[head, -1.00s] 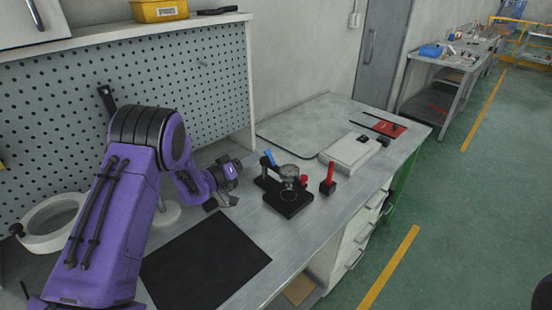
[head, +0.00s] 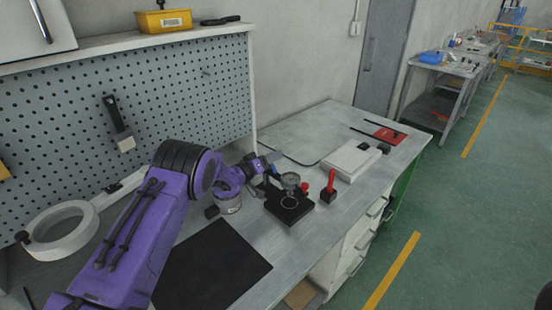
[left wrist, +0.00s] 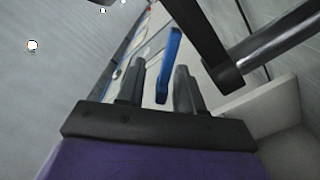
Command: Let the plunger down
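A dial gauge (head: 290,181) stands on a black stand with a flat base (head: 289,208) on the workbench. A blue lever (left wrist: 169,60) shows in the left wrist view, between the two dark fingers or just beyond them. My left gripper (head: 268,164) is at the upper left of the stand and partly covers the lever side in the head view. In the left wrist view its fingers (left wrist: 159,80) are apart, with gaps on both sides of the lever. The plunger itself is too small to make out. My right gripper is not in view.
A red-handled tool in a black block (head: 329,187) stands right of the gauge. A white box (head: 350,160) lies behind it. A black mat (head: 212,268) lies in front.

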